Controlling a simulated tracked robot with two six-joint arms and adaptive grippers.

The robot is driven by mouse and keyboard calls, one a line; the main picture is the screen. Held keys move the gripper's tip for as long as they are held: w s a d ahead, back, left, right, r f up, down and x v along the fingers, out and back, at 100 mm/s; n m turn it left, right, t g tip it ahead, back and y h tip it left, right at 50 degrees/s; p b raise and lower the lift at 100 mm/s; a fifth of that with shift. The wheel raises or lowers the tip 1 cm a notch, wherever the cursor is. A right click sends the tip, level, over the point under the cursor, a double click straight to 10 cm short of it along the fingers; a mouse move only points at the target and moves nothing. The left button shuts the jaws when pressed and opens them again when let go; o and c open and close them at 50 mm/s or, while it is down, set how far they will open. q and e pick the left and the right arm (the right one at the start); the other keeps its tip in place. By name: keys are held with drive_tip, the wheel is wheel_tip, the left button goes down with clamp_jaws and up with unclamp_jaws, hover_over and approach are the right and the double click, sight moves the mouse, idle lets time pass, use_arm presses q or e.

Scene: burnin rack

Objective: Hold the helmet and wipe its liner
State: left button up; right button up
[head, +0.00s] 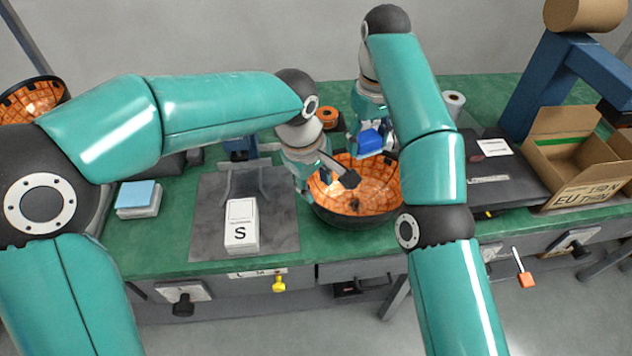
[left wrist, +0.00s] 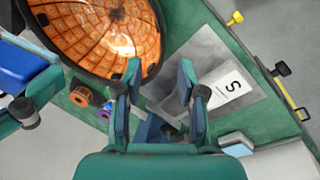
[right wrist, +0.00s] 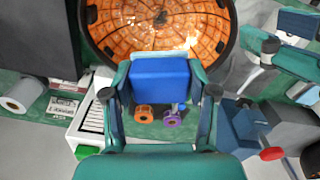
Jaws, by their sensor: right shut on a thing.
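The helmet (head: 345,212) lies with its opening up on the green bench, a black shell with a shiny orange gridded liner (head: 375,180). It also shows in the left wrist view (left wrist: 100,30) and the right wrist view (right wrist: 150,25). My left gripper (left wrist: 160,72) is open at the helmet's left rim, its fingers apart; one fingertip overlaps the rim in the left wrist view, and I cannot tell whether it touches. My right gripper (right wrist: 160,85) is shut on a blue block (right wrist: 160,78), held above the liner's far side; the block also shows in the head view (head: 370,140).
A grey mat (head: 205,215) with a white card box marked S (head: 241,225) lies left of the helmet. A dark flat case (head: 500,180) and an open cardboard box (head: 570,150) stand at right. Orange (right wrist: 144,113) and purple (right wrist: 172,119) rolls stand behind the helmet.

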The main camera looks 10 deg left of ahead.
sight(322, 211)
use_arm(q)
drive_tip(key=x, duration=1.1)
drive_tip(key=shift+f, duration=0.4)
drive_tip(key=shift+a, duration=0.1)
clamp_jaws()
idle(0.8)
